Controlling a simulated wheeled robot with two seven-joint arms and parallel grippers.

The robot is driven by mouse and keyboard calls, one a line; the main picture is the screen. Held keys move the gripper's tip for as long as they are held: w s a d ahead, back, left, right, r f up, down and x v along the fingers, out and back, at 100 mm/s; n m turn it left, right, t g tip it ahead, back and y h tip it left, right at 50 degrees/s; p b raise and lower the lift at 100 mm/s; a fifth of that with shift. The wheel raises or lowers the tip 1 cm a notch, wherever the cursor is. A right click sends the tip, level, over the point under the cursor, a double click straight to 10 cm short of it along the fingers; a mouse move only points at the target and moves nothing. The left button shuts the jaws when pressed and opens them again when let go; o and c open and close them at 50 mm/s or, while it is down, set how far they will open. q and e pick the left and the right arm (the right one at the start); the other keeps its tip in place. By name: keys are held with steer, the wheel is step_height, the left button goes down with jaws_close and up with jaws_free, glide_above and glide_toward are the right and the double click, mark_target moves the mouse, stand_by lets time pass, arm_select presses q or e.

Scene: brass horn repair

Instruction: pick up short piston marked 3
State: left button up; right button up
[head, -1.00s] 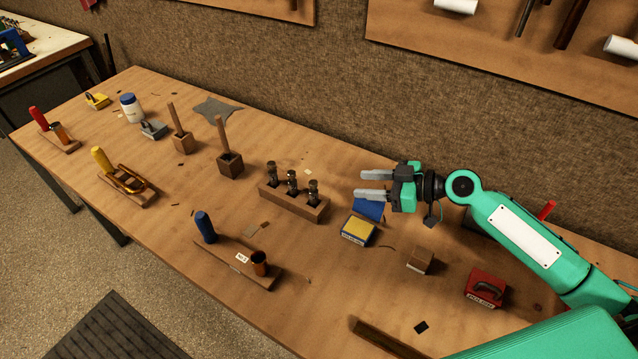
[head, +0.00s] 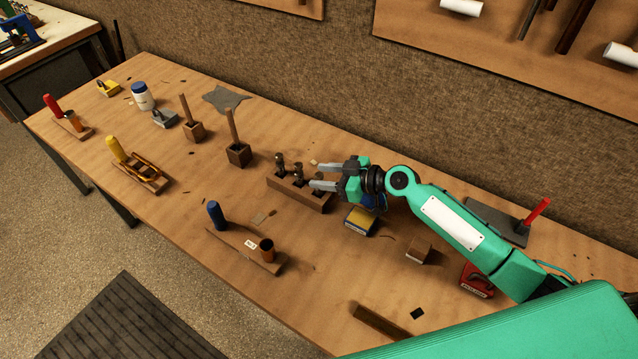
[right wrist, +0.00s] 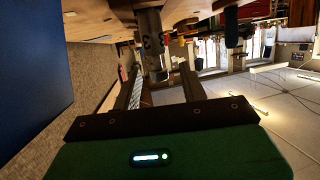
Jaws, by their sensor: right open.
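A wooden block (head: 287,190) near the middle of the bench holds dark metal pistons in a row. Two of them, the far left one (head: 280,163) and the middle one (head: 298,174), show clearly. The right-end piston is mostly hidden behind my gripper's near finger. My right gripper (head: 314,176) is open and reaches in from the right, its fingertips at the right end of the row. In the right wrist view a metal piston (right wrist: 152,50) with a dark mark, perhaps a 3, stands ahead between the open fingers. My left gripper is not in view.
A blue and yellow box (head: 360,222) sits just below my right gripper. Wooden holders with sticks (head: 238,152) stand to the left. A small wooden block (head: 419,250) is at right.

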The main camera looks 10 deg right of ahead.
steer(key=shift+x, duration=0.85)
steer(key=shift+d, duration=0.1)
steer(key=shift+c, duration=0.2)
jaws_close()
steer(key=shift+r, duration=0.1)
